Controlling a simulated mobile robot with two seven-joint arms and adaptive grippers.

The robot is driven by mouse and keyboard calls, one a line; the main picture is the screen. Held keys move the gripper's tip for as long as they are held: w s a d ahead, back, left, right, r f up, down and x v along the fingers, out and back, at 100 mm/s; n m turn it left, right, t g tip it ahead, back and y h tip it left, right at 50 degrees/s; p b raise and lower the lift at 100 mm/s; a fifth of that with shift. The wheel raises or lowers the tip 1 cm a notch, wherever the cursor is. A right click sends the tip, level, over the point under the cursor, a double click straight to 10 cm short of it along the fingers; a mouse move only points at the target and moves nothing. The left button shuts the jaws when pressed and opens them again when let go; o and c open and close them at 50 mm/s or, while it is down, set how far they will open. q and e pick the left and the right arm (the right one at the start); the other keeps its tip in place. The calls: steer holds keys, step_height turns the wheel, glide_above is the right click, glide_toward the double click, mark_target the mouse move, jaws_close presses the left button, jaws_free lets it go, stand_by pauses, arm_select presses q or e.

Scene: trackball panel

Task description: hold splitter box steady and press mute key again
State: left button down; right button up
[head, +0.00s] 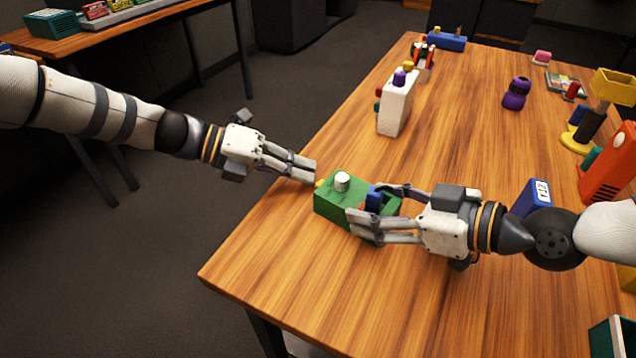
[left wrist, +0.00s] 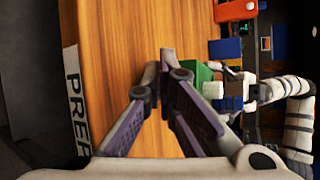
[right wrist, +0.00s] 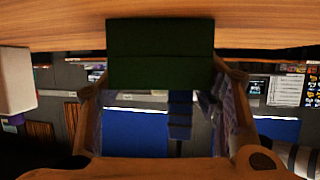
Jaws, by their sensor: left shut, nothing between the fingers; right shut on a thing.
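A green box (head: 335,207), which I take for the splitter box, sits near the table's left edge. It has a white round knob (head: 342,181) on top, a blue part (head: 374,198) towards its right end, and a small yellow key (head: 319,183) at its left end. In the left wrist view the green box (left wrist: 193,76) is right of the fingertips.
A white box with a purple knob (head: 396,105) stands further back. A purple bottle-like thing (head: 516,93), a blue box (head: 532,198) and an orange device (head: 606,165) are to the right. The table in front of the green box (head: 330,290) is clear.

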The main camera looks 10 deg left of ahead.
arm_select(q)
steer(key=shift+s+d, duration=0.1)
steer(key=shift+d, duration=0.05)
steer(key=shift+s+d, duration=0.25)
steer(key=shift+d, duration=0.2)
stand_by(0.6)
stand_by(0.4)
steer(key=shift+w+a, duration=0.45)
steer(key=shift+a, duration=0.35)
steer(key=a, duration=0.1)
steer(key=w+a, duration=0.1)
steer(key=a, duration=0.1)
steer(key=w+a, duration=0.1)
steer(key=shift+w+a, duration=0.15)
steer(key=shift+a, duration=0.1)
stand_by(0.4)
